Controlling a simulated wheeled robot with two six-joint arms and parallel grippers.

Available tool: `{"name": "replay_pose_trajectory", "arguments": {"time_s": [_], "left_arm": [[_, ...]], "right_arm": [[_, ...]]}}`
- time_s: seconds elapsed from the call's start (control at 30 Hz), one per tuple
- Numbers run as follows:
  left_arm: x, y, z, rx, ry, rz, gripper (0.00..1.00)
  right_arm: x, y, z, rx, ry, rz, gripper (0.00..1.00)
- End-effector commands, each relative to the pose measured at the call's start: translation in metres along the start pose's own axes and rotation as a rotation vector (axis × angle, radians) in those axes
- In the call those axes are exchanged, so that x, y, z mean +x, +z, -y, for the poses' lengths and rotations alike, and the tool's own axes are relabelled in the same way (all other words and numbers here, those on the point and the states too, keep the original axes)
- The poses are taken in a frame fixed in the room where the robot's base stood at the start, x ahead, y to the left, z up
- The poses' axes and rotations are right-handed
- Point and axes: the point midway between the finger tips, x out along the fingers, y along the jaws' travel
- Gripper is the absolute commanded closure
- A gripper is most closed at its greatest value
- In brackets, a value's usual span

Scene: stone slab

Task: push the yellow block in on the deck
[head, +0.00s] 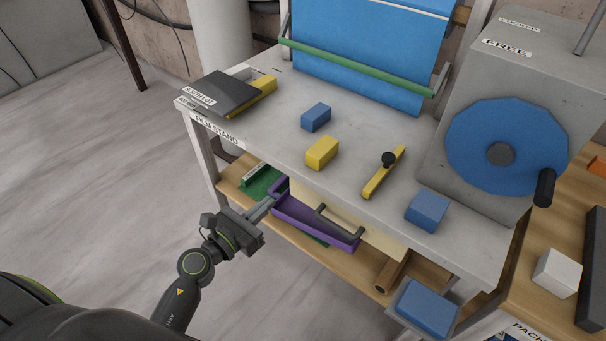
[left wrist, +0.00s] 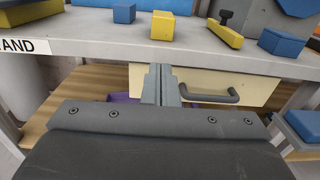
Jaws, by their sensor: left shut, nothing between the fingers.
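A yellow block (head: 322,153) lies on the grey deck (head: 290,130), close to its front edge. It also shows in the left wrist view (left wrist: 162,26), just above and beyond my fingertips in the picture. My left gripper (head: 272,203) is in front of the deck, near the purple tray and the drawer, apart from the block. Its fingers are shut and empty, pointing forward in the left wrist view (left wrist: 159,72). My right gripper is not in view.
A blue block (head: 316,117) lies behind the yellow one. A yellow bar with a black knob (head: 384,172) and another blue block (head: 428,210) lie to the right. A drawer handle (head: 340,224) sticks out below the edge; a purple tray (head: 300,217) is beneath.

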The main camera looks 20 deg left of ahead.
Motion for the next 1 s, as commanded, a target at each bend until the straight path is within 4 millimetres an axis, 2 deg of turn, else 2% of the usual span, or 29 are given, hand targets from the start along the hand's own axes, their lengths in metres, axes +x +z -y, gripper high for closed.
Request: {"name": "replay_pose_trajectory", "arguments": {"time_s": [0.17, 0.7, 0.83, 1.0], "left_arm": [[0.015, 0.006, 0.002, 0.028, -0.006, 0.005, 1.00], [0.118, 0.004, 0.002, 0.022, -0.005, 0.004, 1.00], [0.132, 0.004, 0.002, 0.022, -0.005, 0.004, 1.00], [0.139, 0.004, 0.002, 0.023, -0.004, 0.003, 1.00]], "right_arm": [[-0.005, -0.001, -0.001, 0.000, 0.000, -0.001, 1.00], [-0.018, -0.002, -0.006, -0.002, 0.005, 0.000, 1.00], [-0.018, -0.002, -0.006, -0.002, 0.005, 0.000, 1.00], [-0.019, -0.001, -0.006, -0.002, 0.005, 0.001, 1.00]]}}
